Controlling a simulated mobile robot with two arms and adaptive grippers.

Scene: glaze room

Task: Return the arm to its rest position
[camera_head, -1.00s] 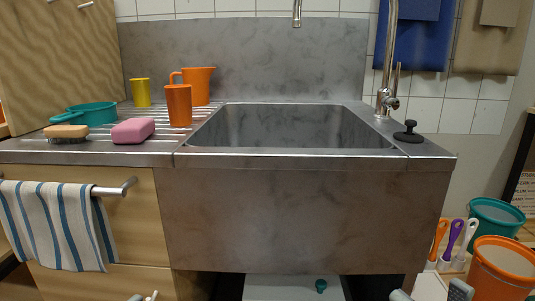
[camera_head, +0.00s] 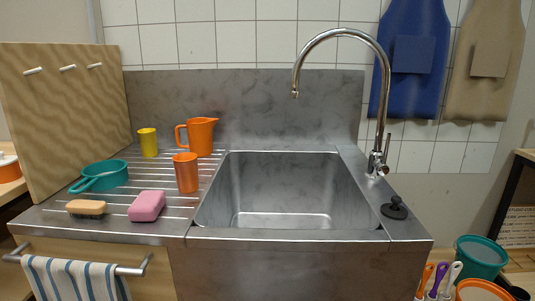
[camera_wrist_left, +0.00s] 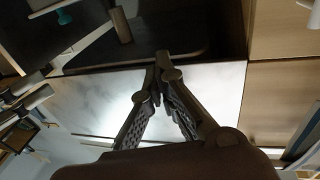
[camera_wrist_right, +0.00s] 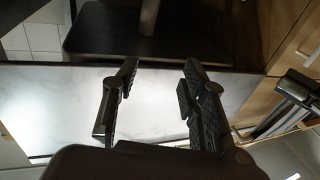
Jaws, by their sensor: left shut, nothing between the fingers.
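My left gripper (camera_wrist_left: 161,60) shows in the left wrist view with its fingertips together and nothing between them. My right gripper (camera_wrist_right: 160,70) shows in the right wrist view with its fingers apart and nothing between them. Behind both grippers is a pale, marbled surface, with a dark slab-like part across the top of each picture. Neither gripper nor arm shows in the head view, so their places relative to the sink are hidden there.
An empty metal sink (camera_head: 290,216) with a tall faucet (camera_head: 378,120) stands ahead. On its left drainboard are an orange jug (camera_head: 201,137), orange cup (camera_head: 187,173), yellow cup (camera_head: 148,143), teal pan (camera_head: 106,172), pink sponge (camera_head: 147,206) and brush (camera_head: 87,208). A striped towel (camera_head: 75,281) hangs below.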

